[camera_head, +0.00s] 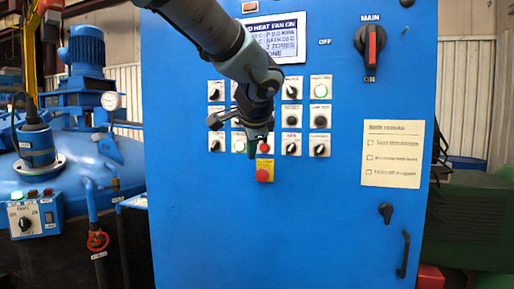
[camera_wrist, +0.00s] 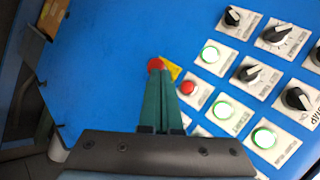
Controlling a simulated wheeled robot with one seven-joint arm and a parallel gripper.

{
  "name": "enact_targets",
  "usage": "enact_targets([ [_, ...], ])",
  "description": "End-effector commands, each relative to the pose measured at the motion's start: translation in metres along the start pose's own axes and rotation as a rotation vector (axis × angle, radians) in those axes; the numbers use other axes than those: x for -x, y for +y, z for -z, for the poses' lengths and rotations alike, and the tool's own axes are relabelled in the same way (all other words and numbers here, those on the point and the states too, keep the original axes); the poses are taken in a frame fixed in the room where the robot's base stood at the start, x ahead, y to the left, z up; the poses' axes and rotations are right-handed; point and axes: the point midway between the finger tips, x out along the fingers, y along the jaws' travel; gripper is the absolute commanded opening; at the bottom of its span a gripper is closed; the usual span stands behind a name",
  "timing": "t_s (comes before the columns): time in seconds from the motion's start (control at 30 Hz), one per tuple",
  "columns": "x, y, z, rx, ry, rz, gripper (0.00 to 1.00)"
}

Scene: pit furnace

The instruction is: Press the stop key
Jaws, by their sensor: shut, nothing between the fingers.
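A flat red button (camera_head: 265,148) on a white plate sits low in the key grid of the blue cabinet, just right of my gripper. It also shows in the wrist view (camera_wrist: 187,88), right of the fingers. A red mushroom button (camera_head: 263,174) on a yellow plate sits below it. In the wrist view the mushroom button (camera_wrist: 155,63) appears just beyond my fingertips. My gripper (camera_head: 252,157) is shut and empty, in front of the panel. Contact with the panel cannot be told.
Black rotary knobs (camera_head: 320,149) and lit green buttons (camera_head: 321,91) surround the red button. A main switch (camera_head: 371,45), a paper notice (camera_head: 393,153) and a door handle (camera_head: 405,254) are to the right. The lower cabinet front is clear. Blue machinery (camera_head: 87,55) stands left.

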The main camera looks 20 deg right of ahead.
Motion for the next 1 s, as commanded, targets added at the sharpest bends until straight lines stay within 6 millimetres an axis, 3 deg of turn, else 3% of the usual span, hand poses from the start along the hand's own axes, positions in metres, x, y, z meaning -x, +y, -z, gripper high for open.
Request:
enact_targets([
  [0.33,-0.006,-0.004,0.003,0.002,-0.001,-0.003,0.00],
  [1.0,-0.059,-0.042,0.042,0.002,-0.001,-0.002,0.00],
])
